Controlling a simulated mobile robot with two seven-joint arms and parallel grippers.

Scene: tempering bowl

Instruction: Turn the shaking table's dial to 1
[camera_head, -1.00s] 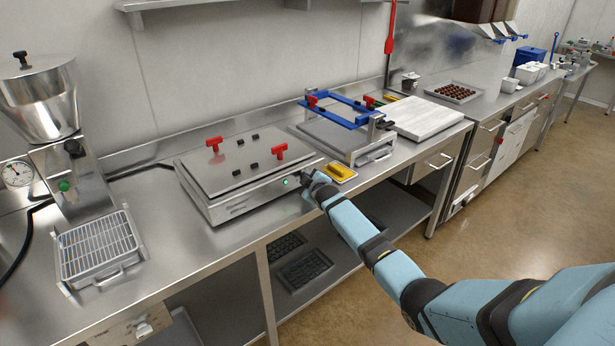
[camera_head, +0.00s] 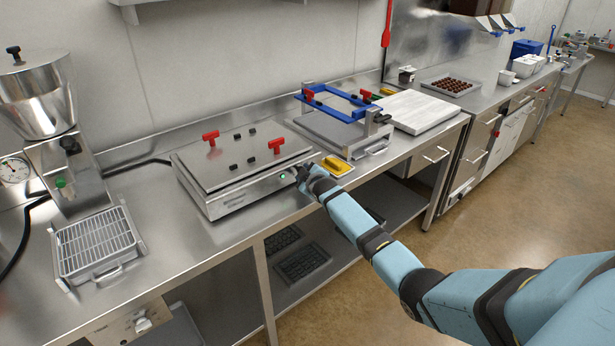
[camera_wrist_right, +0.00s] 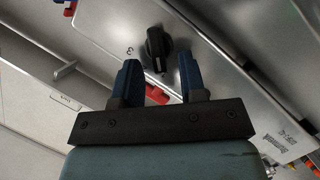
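The shaking table (camera_head: 225,198) is a low steel box on the counter, with a flat top plate carrying red clamp handles. A green light (camera_head: 283,177) glows on its front panel. My right gripper (camera_head: 303,174) is at the right end of that panel and hides the dial in the head view. In the right wrist view, the black dial (camera_wrist_right: 157,47) lies just ahead of and between the two blue fingertips of my gripper (camera_wrist_right: 160,68). The fingers are apart, with visible gaps beside the dial. A printed "3" is left of the dial. My left gripper is not in view.
A yellow-handled tool (camera_head: 336,166) lies right of the shaking table. A blue frame fixture (camera_head: 343,103) and a white board (camera_head: 419,112) stand beyond it. A steel machine with a hopper (camera_head: 36,98) and a wire rack (camera_head: 97,243) are at the left. Counter between them is clear.

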